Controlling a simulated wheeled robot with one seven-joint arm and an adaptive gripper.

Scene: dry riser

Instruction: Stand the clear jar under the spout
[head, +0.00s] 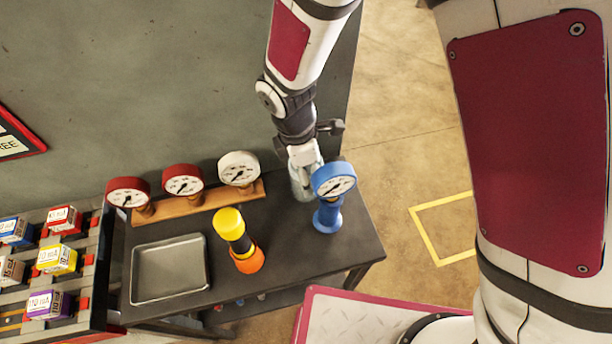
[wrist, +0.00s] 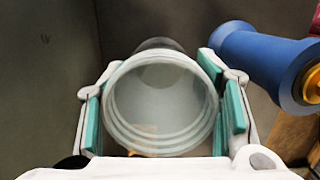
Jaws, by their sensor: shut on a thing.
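The clear jar (wrist: 163,112) is between the teal finger pads of my gripper (wrist: 164,106) in the wrist view. Its round, ridged mouth faces the camera, and it looks empty. In the head view my gripper (head: 304,158) is over the back of the dark table, and a little of the jar (head: 299,188) shows below it, left of the blue gauge. I cannot tell whether the jar's base touches the table. I cannot make out a spout for certain in either view.
The blue gauge (head: 328,215) stands close beside the jar. Red gauges and a white gauge (head: 239,168) sit on a wooden rack (head: 200,210). A yellow-and-orange torch-like thing (head: 237,240) and a metal tray (head: 168,270) are in front. The table's right front (head: 350,250) is clear.

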